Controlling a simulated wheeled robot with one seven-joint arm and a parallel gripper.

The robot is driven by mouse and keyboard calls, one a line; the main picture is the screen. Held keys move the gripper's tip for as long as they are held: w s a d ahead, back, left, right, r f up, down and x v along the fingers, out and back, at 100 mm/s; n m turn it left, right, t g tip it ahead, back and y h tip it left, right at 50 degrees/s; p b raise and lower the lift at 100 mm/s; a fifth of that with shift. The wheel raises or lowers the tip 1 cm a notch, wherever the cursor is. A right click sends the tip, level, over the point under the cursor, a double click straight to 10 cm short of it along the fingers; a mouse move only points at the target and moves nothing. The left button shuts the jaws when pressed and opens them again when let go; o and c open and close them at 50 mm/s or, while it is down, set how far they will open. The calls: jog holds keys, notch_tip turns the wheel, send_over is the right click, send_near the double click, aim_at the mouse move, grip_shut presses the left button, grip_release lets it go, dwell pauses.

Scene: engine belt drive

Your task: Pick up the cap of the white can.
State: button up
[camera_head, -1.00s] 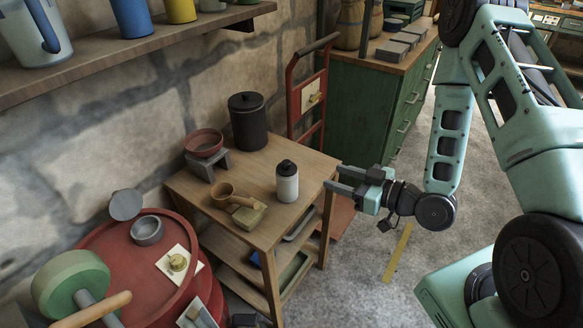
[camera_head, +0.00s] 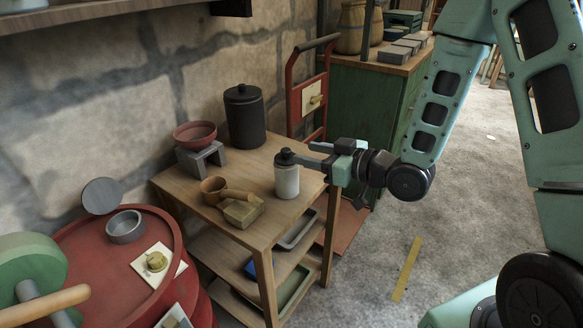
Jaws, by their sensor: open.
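The white can (camera_head: 286,181) stands upright near the right part of the wooden table top. Its black cap (camera_head: 285,157) sits on top of it. My gripper (camera_head: 304,154) is open and held level, reaching in from the right at cap height. Its fingertips are at the right side of the cap. The nearer finger overlaps the cap's right edge in the picture, and I cannot tell whether it touches. Nothing is held between the fingers.
A red hand truck (camera_head: 312,98) stands behind the table. A red drum (camera_head: 95,245) is at left.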

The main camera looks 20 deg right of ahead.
aim_at(286, 150)
jog(key=shift+d+f+p+x, duration=0.15)
jog(key=shift+p+x, duration=0.15)
jog(key=shift+x, duration=1.65)
jog(key=shift+d+f+p+x, duration=0.1)
jog(key=shift+f+p+x, duration=0.15)
jog(key=shift+x, duration=1.7)
jog(key=shift+w, duration=0.1)
grip_shut()
